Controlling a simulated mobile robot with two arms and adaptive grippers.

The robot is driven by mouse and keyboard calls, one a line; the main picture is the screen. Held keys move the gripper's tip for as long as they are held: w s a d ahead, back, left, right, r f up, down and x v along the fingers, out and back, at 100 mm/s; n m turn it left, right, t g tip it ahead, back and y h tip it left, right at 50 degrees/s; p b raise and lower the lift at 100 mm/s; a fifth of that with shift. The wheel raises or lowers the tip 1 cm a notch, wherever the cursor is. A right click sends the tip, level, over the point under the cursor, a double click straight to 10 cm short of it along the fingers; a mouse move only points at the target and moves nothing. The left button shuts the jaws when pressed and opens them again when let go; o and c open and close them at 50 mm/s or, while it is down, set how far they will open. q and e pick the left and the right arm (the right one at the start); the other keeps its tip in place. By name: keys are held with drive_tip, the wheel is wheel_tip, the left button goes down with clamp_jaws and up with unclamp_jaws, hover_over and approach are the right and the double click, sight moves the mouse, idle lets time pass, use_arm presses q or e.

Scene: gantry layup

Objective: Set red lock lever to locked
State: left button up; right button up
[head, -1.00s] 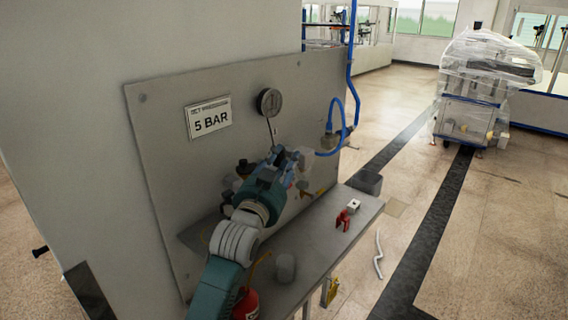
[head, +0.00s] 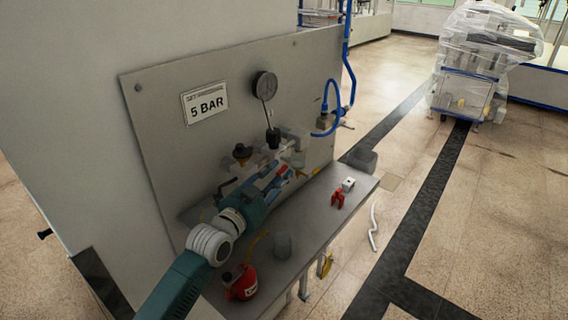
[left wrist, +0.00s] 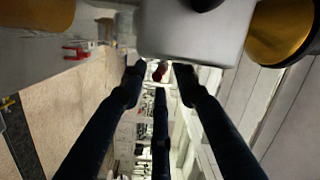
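My left gripper (head: 284,177) reaches in over the shelf, in front of the panel's valve fittings. In the left wrist view its dark fingers (left wrist: 158,85) are spread apart with nothing held. A small red part (left wrist: 160,70), seemingly the red lock lever, shows beyond and between the fingertips, below a pale grey block (left wrist: 193,28). In the head view a bit of red (head: 283,170) shows right at the fingers; its shape and position are mostly hidden, and I cannot tell whether they touch it. My right gripper is not in view.
The grey panel (head: 160,130) carries a gauge (head: 264,85) and a 5 BAR sign (head: 205,102). A red padlock-like piece (head: 337,200), a white block (head: 348,184), a grey cup (head: 282,245) and a red bottle (head: 241,284) are on the shelf (head: 310,225). Blue hose (head: 327,108) hangs right.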

sight(283, 169)
use_arm(q)
drive_tip(key=shift+p+x, duration=0.35)
drive_tip(key=shift+x, duration=1.5)
clamp_jaws()
drive_tip(key=shift+f+b, duration=0.2)
drive_tip(key=shift+b, duration=0.35)
drive_tip(key=t+b, duration=0.1)
drive_tip(key=b, duration=0.2)
drive_tip(key=shift+f+h+b, duration=0.25)
drive_tip(key=shift+h+b, duration=0.05)
drive_tip(key=shift+b, duration=0.1)
drive_tip(key=shift+r, duration=0.3)
unclamp_jaws()
